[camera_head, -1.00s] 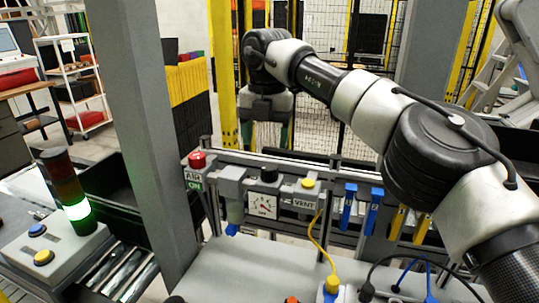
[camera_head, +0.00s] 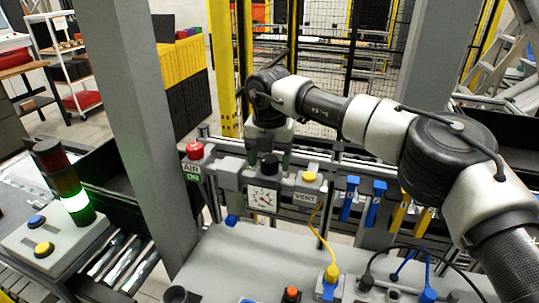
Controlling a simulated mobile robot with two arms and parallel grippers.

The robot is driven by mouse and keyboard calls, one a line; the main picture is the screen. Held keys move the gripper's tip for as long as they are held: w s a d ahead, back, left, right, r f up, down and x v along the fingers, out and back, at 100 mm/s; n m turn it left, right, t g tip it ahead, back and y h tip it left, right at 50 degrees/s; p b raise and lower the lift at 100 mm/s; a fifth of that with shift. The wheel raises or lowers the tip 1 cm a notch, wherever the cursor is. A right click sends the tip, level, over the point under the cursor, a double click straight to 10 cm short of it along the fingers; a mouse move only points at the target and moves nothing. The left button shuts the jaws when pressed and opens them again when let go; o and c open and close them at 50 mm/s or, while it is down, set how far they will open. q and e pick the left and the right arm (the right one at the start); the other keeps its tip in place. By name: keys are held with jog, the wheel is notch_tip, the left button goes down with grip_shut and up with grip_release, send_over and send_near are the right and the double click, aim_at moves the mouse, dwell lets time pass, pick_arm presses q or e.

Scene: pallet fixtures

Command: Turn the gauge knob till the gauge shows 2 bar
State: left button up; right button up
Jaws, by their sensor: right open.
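The gauge (camera_head: 263,198) is a white square dial on the grey panel, with a dark needle and a red mark; its figures are too small to read. The black gauge knob (camera_head: 268,165) stands upright just above the dial. My right gripper (camera_head: 268,156) points down at the knob, open, with one finger showing on each side of it in the picture. I cannot tell whether the fingers are around the knob or just behind it, and I see no clear contact. My left gripper is out of view.
A red AIR button (camera_head: 195,150) sits left of the gauge and a yellow VENT button (camera_head: 309,177) right of it. Blue tags (camera_head: 349,198) and yellow tags (camera_head: 399,213) hang farther right. A grey post (camera_head: 150,130) rises at the left. A yellow cable (camera_head: 321,240) runs down in front.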

jog(key=shift+f, duration=0.1)
jog(key=shift+c, duration=1.5)
jog(key=c, duration=0.6)
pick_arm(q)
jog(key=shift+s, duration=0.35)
pick_arm(e)
jog(key=shift+c, duration=0.2)
